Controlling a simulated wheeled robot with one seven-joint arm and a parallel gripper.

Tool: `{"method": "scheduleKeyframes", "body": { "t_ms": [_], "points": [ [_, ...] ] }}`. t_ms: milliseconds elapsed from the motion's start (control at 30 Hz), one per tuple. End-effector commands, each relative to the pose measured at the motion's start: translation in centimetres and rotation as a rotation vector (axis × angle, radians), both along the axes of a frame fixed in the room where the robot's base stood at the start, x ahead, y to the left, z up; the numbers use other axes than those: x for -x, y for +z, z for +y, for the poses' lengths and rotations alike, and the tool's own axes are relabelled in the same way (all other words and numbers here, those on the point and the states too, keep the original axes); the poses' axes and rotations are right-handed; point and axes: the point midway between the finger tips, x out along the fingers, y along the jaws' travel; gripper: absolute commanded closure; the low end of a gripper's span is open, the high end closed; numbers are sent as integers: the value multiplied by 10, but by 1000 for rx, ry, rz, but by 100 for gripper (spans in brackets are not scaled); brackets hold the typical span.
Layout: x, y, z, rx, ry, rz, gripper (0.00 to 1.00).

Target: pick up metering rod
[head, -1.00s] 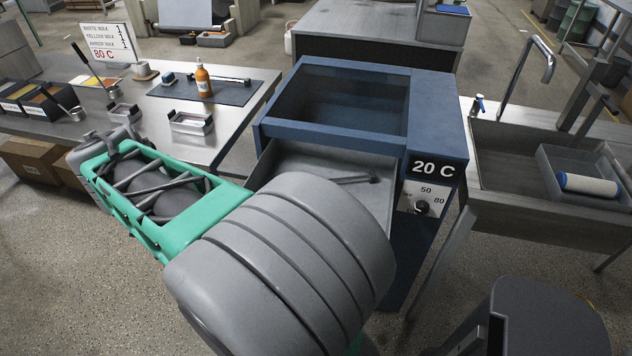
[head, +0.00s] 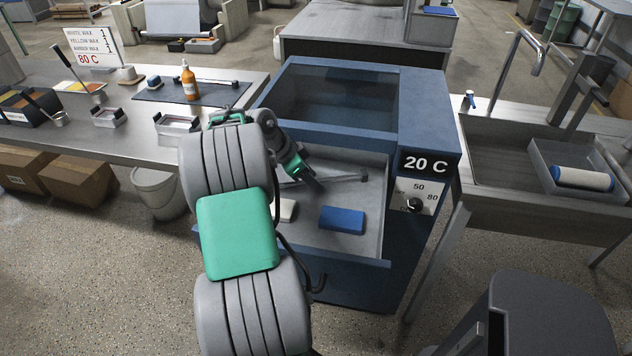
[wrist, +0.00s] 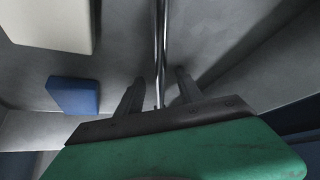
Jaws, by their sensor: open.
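The metering rod (head: 348,177) lies in the open drawer (head: 374,215) of the blue cabinet, and my gripper hides part of it in the head view. In the wrist view the thin, shiny rod (wrist: 160,45) runs lengthwise between my fingers. My gripper (head: 314,184) is low over the drawer at the rod. In the wrist view its two fingers (wrist: 158,82) are apart, one on each side of the rod. I cannot tell whether either finger touches it.
A blue block (head: 342,220) and a whitish block (head: 287,210), partly hidden by my arm, lie in the drawer's front part. The drawer walls surround my gripper. Another rod (head: 222,81) lies on the dark mat at left. A sink (head: 490,150) stands at right.

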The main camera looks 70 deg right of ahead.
Motion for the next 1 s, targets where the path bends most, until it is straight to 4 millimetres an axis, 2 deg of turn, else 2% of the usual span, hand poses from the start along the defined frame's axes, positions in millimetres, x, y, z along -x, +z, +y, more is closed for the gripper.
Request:
{"method": "scheduleKeyframes", "body": {
  "t_ms": [167,667,1000],
  "points": [
    [-1,0,0,0,1,0,58],
    [-1,0,0,0,2,0,99],
    [-1,0,0,0,1,0,100]
  ]
}}
